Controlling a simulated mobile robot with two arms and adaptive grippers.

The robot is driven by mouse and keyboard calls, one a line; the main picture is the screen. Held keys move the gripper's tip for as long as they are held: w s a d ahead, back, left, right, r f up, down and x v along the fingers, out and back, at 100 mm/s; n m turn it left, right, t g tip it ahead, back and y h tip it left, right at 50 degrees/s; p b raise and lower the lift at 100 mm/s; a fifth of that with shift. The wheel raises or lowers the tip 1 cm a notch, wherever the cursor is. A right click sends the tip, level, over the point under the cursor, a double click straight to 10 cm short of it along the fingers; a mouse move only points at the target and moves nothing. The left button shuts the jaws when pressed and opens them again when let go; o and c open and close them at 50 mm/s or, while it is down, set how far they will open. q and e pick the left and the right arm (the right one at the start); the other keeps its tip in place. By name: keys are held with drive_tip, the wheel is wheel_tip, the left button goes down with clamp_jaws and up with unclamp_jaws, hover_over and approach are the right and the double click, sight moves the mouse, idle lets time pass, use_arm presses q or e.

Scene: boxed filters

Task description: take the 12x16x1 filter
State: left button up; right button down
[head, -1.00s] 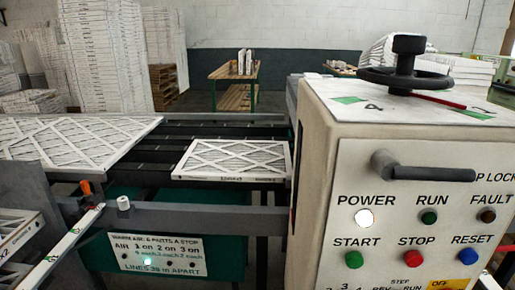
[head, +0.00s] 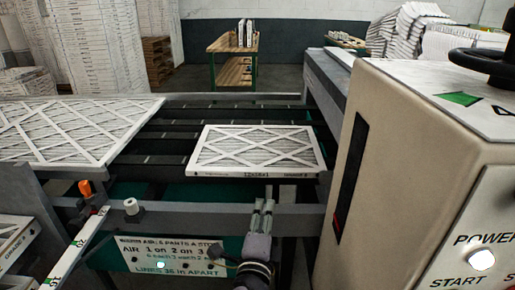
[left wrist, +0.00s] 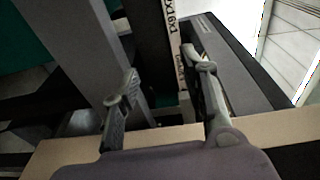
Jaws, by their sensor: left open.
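The 12x16x1 filter (head: 257,150), a white-framed pleated panel with diagonal strips, lies flat on the dark conveyor bars. Its labelled front edge faces me and appears to read 12x16x1. My left gripper (head: 263,204) is open and empty, just in front of and below that front edge in the head view, with its fingers pointing toward it. In the left wrist view, the two spread fingers of the left gripper (left wrist: 160,65) have a white strip (left wrist: 172,25) printed with "x16x1" beyond them. No contact shows. My right gripper is in neither view.
A larger filter (head: 70,130) lies to the left on the same conveyor. A grey rail (head: 180,219) with a sign crosses below the bars. The beige control cabinet (head: 415,170) stands close on the right. Stacked filters and a wooden table (head: 232,65) are farther back.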

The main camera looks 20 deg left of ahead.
sight(271, 175)
use_arm(q)
drive_tip(key=w, duration=0.3)
drive_tip(key=w+a+r+p, duration=0.1)
drive_tip(key=w, duration=0.3)
drive_tip(key=w+a+r, duration=0.1)
drive_tip(key=w, duration=0.2)
drive_tip(key=shift+w+p, duration=0.35)
drive_tip(key=shift+w+a+p, duration=0.15)
drive_tip(key=shift+w+p, duration=0.1)
drive_tip(key=shift+w, duration=1.3)
drive_tip(key=shift+w+a+p, duration=0.15)
drive_tip(key=shift+w+p, duration=0.1)
drive_tip(key=shift+w, duration=1.25)
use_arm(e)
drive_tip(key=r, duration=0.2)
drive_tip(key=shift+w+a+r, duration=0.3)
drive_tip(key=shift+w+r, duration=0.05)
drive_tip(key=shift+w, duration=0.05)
use_arm(q)
drive_tip(key=shift+c, duration=0.2)
drive_tip(key=c, duration=0.8)
clamp_jaws()
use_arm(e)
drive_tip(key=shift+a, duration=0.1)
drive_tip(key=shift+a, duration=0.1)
